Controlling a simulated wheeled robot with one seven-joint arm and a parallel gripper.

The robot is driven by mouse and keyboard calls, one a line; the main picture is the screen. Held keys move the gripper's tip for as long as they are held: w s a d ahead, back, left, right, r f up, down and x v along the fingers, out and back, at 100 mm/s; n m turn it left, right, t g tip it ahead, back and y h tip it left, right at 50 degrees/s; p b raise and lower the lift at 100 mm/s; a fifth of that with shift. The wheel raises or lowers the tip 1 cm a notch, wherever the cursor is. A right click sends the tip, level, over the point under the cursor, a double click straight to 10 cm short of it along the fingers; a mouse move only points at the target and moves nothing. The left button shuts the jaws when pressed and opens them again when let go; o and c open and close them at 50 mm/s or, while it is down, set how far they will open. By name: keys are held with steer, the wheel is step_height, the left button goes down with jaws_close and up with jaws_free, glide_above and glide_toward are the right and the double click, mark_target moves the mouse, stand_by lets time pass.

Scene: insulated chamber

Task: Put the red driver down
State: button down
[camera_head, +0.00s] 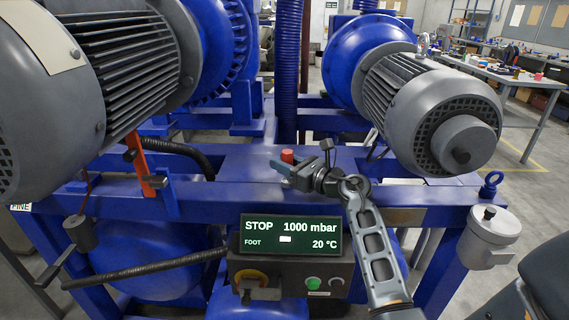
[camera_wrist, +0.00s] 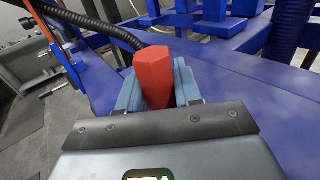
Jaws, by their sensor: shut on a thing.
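The red driver (camera_wrist: 153,75) shows in the wrist view as a red faceted handle between the two blue-grey fingers of my gripper (camera_wrist: 156,88). The fingers are shut on it from both sides. Its lower end is hidden by the fingers and the gripper body. In the head view a small red top of the driver (camera_head: 287,156) shows at my gripper (camera_head: 281,166), over the blue frame beam (camera_head: 235,182). I cannot tell whether the driver touches the beam.
Grey motors stand at the left (camera_head: 135,45) and right (camera_head: 430,105). An orange-red bracket (camera_head: 143,165) hangs at the left of the beam. A black hose (camera_head: 180,148) runs behind it. A display reading STOP (camera_head: 291,237) sits below in front. The blue surface beside my gripper is clear.

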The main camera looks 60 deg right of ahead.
steer(key=shift+f, duration=0.15)
steer(key=c, duration=0.8)
jaws_free()
